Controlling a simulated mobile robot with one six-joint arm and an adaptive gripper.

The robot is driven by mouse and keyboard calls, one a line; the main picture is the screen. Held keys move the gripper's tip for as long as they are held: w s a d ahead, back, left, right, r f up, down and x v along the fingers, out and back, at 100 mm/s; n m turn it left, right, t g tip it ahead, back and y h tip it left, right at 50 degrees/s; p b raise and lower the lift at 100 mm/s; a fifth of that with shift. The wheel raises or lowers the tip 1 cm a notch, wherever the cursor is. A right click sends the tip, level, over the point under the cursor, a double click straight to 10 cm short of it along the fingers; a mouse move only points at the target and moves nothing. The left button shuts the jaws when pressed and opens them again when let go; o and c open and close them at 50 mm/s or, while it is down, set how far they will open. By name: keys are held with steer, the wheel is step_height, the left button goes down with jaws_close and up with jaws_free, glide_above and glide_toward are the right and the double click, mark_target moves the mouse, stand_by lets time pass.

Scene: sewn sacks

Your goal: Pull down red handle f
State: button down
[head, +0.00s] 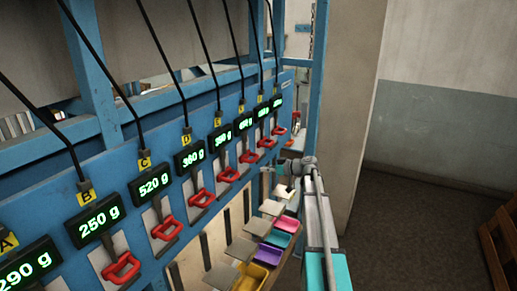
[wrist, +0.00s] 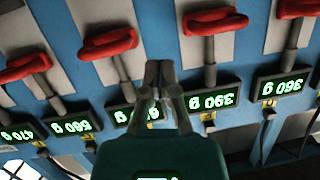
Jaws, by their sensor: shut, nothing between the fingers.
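Red handle f (head: 249,156) is a small red loop on a dark lever, below the display of its station on the blue panel. The wrist view shows the panel upside down. There the handle (wrist: 110,43) lies up and left of my fingertips, with its lever running to the display (wrist: 124,117) partly hidden by my fingers. My gripper (wrist: 158,68) is shut and empty. It appears between handle f and the red handle of the 390 g station (wrist: 215,20), not visibly touching either. In the head view my gripper (head: 283,188) is small, in front of the panel.
A row of similar red handles runs along the blue panel (head: 65,185), including the C handle (head: 167,228). Black cables rise above the displays. Flat plates and coloured trays (head: 267,254) stick out below. A wall (head: 440,130) and bare floor lie to the right.

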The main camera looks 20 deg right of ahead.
steer(key=w+d+r+t+p, duration=0.1)
steer(key=d+r+t, duration=0.1)
steer(key=d+r, duration=0.3)
steer(key=d, duration=0.3)
steer(key=shift+w+d+r+n+t, duration=0.2)
steer(key=shift+w+r+n+t, duration=0.1)
steer(key=shift+w+t, duration=0.1)
steer(key=shift+w+a, duration=0.1)
steer(key=shift+w, duration=0.05)
steer(key=w+a+f+b, duration=0.4)
steer(key=w+a, duration=0.2)
steer(key=w, duration=0.2)
steer(key=shift+a+f, duration=0.15)
steer(key=shift+f, duration=0.25)
steer(key=shift+w, duration=0.1)
